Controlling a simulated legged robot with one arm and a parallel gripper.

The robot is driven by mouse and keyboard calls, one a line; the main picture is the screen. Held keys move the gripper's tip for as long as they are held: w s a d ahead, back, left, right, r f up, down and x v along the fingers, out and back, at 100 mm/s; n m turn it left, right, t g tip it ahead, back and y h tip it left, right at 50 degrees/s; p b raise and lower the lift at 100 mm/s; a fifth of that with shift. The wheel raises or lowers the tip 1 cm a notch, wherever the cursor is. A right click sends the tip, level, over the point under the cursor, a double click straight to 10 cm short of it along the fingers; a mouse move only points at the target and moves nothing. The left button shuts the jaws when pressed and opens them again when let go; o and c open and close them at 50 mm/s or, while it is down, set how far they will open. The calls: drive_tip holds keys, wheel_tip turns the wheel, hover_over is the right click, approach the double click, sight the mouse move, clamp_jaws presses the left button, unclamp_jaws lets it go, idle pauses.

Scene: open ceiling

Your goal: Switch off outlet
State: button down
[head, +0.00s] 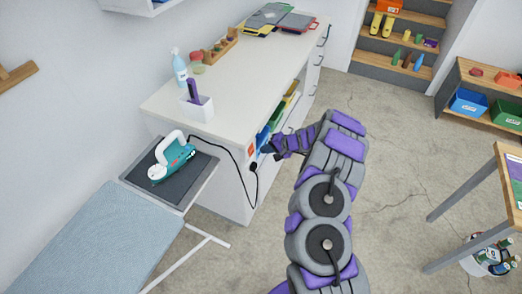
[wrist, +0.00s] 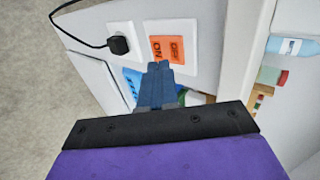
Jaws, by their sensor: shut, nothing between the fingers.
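The orange switch (wrist: 172,47) with ON and OFF lettering sits in a white plate on the white desk's side panel. It also shows in the head view (head: 250,149). A black plug (wrist: 118,45) with a black cord is in the white socket plate (wrist: 125,31) beside it. My gripper (wrist: 160,67) is shut and empty, with its tips over the lower edge of the orange switch in the wrist view. I cannot tell whether the tips touch it. In the head view my gripper (head: 266,147) is at the desk's end, partly hidden by my arm.
The cord runs up to a teal iron (head: 172,160) on the dark pad of the ironing board (head: 100,240), left of the desk (head: 235,88). A spray bottle (head: 180,68) stands on the desk. A wooden table (head: 480,190) is at right. Floor between is clear.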

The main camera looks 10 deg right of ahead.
drive_tip(key=a+r+p+v, duration=0.1)
drive_tip(key=p+v, duration=0.1)
drive_tip(key=v, duration=0.7)
drive_tip(key=shift+w+r, duration=0.2)
drive_tip(key=shift+r, duration=0.45)
drive_tip(key=shift+d, duration=0.2)
drive_tip(key=s+a+r+n+g+y, duration=0.1)
drive_tip(key=s+a+r+n+g, duration=0.2)
drive_tip(key=a+r, duration=0.75)
drive_tip(key=s+a+r+n+g, duration=0.1)
drive_tip(key=s+a+r+n, duration=0.1)
drive_tip(key=s+a+r, duration=0.4)
drive_tip(key=s+a+r+n+g, duration=0.15)
drive_tip(key=s+r, duration=0.25)
drive_tip(key=s, duration=0.4)
drive_tip(key=s+d+r+n+g+h, duration=0.1)
drive_tip(key=s+r+h, duration=0.1)
drive_tip(key=s, duration=0.5)
drive_tip(key=s+r+n+g+h, duration=0.1)
drive_tip(key=s+r+h, duration=0.1)
drive_tip(key=s, duration=0.5)
drive_tip(key=s+d+h, duration=0.2)
drive_tip(key=s+d, duration=0.2)
drive_tip(key=s, duration=0.4)
drive_tip(key=s+d+m+h, duration=0.1)
drive_tip(key=s+d+h, duration=0.2)
drive_tip(key=s, duration=0.6)
drive_tip(key=d, duration=0.2)
drive_tip(key=shift+d, duration=0.35)
